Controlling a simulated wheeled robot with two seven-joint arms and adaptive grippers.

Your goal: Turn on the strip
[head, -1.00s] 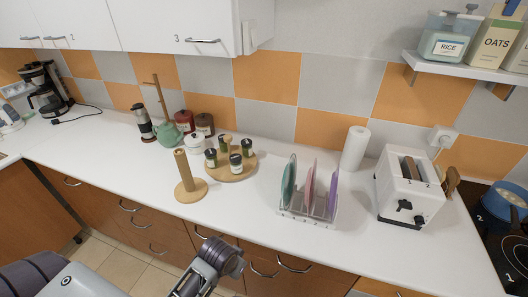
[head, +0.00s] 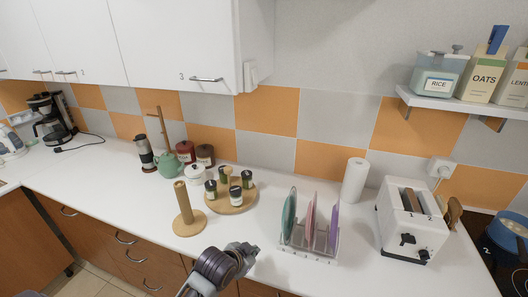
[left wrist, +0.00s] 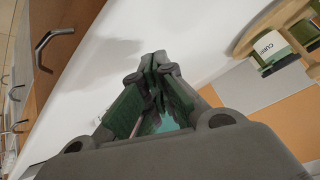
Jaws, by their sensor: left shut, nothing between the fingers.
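I cannot clearly make out a strip. A small white fitting (head: 22,117) at the far left wall, behind the coffee maker, may be it, but it is too small to tell. A white box (head: 250,74) is on the side of cabinet 3. My right gripper is not in view.
The white counter (head: 105,190) has free room at left. A wooden post (head: 183,207), spice tray (head: 231,208), plate rack (head: 310,246) and toaster (head: 413,220) stand along it. A coffee maker (head: 50,120) is at far left. A wall socket (head: 440,167) holds a plug.

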